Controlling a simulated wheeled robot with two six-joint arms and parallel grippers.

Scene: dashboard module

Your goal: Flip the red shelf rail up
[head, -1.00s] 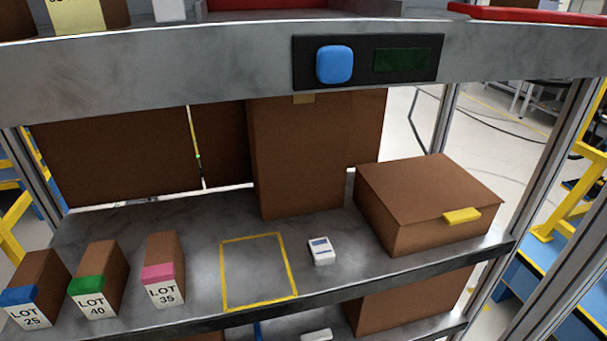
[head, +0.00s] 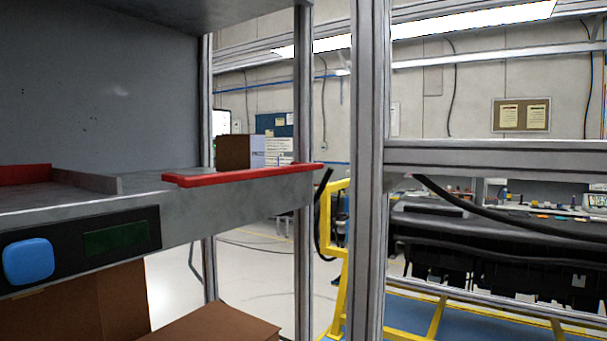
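The red shelf rail (head: 245,175) lies flat along the front edge of the upper grey shelf (head: 225,200), near the shelf's right end. Neither of my grippers shows in the head view.
A black panel with a blue button (head: 28,261) and a dark green display (head: 116,239) is on the shelf front. Another red part (head: 25,174) is at the far left. A thick metal post (head: 368,170) stands right of the rail. A brown box (head: 215,325) is below.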

